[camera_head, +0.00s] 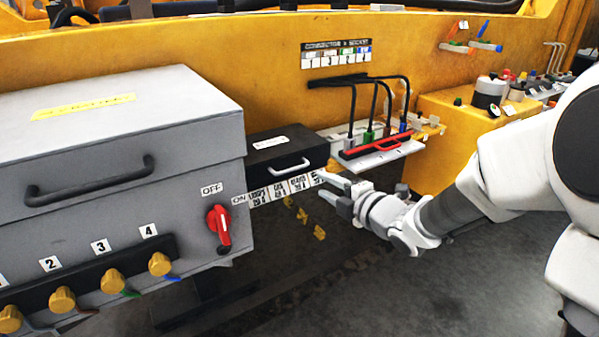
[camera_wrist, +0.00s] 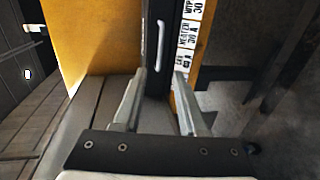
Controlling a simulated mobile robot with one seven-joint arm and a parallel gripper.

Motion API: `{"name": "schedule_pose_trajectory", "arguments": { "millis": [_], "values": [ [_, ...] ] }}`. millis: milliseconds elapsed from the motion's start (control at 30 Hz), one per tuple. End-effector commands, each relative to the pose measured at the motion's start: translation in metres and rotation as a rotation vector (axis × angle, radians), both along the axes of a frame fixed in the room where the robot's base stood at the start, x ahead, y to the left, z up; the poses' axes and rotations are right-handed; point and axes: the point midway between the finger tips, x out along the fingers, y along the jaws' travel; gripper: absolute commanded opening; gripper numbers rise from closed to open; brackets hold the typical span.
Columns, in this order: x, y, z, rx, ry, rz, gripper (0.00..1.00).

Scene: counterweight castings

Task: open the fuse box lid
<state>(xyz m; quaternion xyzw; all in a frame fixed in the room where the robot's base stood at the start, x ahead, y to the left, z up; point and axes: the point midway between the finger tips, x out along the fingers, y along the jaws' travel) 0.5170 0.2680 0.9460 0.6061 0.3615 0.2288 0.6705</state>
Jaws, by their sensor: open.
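The fuse box lid (camera_head: 283,152) is black with a white label on top and a pale bar handle (camera_head: 290,167) on its front edge. It looks shut. A row of white fuse labels (camera_head: 284,188) runs beneath it. My gripper (camera_head: 322,186) is open and empty at the right end of that row, to the right of and below the handle. In the wrist view my two fingers (camera_wrist: 157,95) point toward the dark lid (camera_wrist: 178,25), with the handle (camera_wrist: 160,45) ahead and fuse labels (camera_wrist: 189,35) beside it. I see no contact with the handle.
A large grey box (camera_head: 120,170) with a black handle, a red switch (camera_head: 219,226) and yellow knobs stands left. A connector tray (camera_head: 380,152) with a red bar and cables is close on the right. Open floor (camera_head: 330,300) lies below my gripper.

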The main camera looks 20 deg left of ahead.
Motion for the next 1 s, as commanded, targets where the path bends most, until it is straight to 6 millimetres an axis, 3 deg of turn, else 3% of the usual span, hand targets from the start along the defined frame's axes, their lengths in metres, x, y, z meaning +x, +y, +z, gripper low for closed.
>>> {"name": "schedule_pose_trajectory", "arguments": {
  "millis": [200, 500, 733, 1000],
  "values": [
    [0.03, 0.038, -0.013, 0.001, 0.001, 0.003, 0.41],
    [0.066, 0.079, -0.023, 0.001, 0.001, 0.0, 0.41],
    [0.081, 0.095, -0.027, 0.0, 0.002, -0.001, 0.41],
    [0.084, 0.099, -0.028, 0.0, 0.002, -0.001, 0.41]
  ]
}}
